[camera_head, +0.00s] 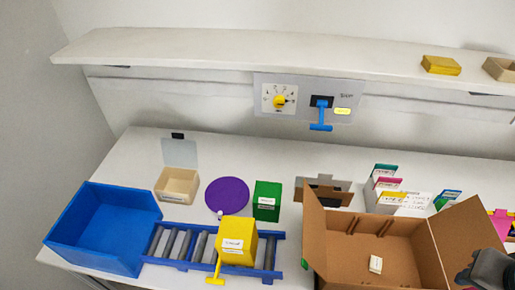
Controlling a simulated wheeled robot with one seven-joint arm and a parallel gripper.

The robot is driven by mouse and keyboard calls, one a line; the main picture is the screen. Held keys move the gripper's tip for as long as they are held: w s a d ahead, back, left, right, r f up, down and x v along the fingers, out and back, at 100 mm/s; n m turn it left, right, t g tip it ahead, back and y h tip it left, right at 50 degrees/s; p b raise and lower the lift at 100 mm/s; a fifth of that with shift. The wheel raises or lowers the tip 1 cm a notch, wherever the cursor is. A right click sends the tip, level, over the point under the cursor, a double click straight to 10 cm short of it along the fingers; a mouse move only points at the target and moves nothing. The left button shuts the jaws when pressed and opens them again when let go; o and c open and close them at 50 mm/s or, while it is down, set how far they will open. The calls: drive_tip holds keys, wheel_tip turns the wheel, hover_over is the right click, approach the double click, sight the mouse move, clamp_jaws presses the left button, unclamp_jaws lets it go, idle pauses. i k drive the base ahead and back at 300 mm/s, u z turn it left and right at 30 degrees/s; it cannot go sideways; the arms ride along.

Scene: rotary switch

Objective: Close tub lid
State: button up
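A small beige tub (177,186) stands on the table at the back left, just behind the blue bin. Its pale, see-through lid (180,152) stands up at the tub's back edge, so the tub is open at the top. A small dark tab (178,136) shows at the lid's upper edge. My gripper (466,275) is a dark grey shape cut off at the lower right corner, by the cardboard box and far from the tub. Its fingers are not clear enough to tell open from shut.
A blue bin (100,225), a roller rack (170,245) with a yellow box (237,240), a purple disc (227,194) and a green box (267,200) are near the tub. An open cardboard box (340,251) fills the right front. A shelf (250,60) and switch panel (308,97) are above.

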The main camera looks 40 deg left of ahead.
sight(175, 135)
drive_tip(key=u, duration=2.4)
drive_tip(key=k, duration=1.3)
drive_tip(key=u, duration=0.75)
drive_tip(key=i, duration=1.4)
drive_tip(key=z, duration=0.6)
drive_tip(key=i, duration=0.6)
drive_tip(key=z, duration=0.65)
